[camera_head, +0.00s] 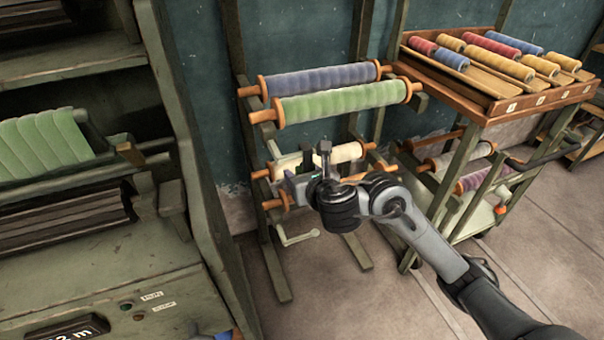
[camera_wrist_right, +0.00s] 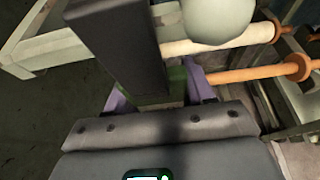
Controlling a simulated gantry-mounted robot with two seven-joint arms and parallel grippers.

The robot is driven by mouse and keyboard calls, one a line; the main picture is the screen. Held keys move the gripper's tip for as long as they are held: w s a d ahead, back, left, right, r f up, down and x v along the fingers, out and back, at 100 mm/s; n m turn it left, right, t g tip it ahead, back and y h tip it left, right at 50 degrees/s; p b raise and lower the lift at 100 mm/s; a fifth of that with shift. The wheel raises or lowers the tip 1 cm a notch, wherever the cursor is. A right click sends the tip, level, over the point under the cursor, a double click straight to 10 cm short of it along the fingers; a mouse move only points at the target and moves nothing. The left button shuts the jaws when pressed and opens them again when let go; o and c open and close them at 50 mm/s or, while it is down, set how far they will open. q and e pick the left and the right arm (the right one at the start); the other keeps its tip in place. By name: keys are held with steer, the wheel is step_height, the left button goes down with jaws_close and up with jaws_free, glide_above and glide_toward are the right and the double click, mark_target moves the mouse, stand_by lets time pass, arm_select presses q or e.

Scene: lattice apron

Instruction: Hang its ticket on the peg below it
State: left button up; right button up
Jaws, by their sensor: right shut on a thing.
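My right gripper (camera_head: 317,160) is at the lower part of the roll rack, in front of a cream roll (camera_head: 346,152). It is shut on a thin purple piece (camera_wrist_right: 196,82), which looks like the ticket. The piece is mostly hidden behind a dark finger, and only its purple edges show in the right wrist view. The cream roll also shows there (camera_wrist_right: 205,45), just beyond the fingers. A pale rounded shape (camera_wrist_right: 218,20) overlaps it; I cannot tell what it is. Orange pegs (camera_head: 272,204) stick out below the cream roll. My left gripper is not in view.
A blue roll (camera_head: 320,80) and a green roll (camera_head: 340,101) hang above on the rack. A trolley with a spool tray (camera_head: 485,108) stands right; a green machine (camera_head: 95,270) stands left.

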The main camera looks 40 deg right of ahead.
steer(key=o, duration=1.1)
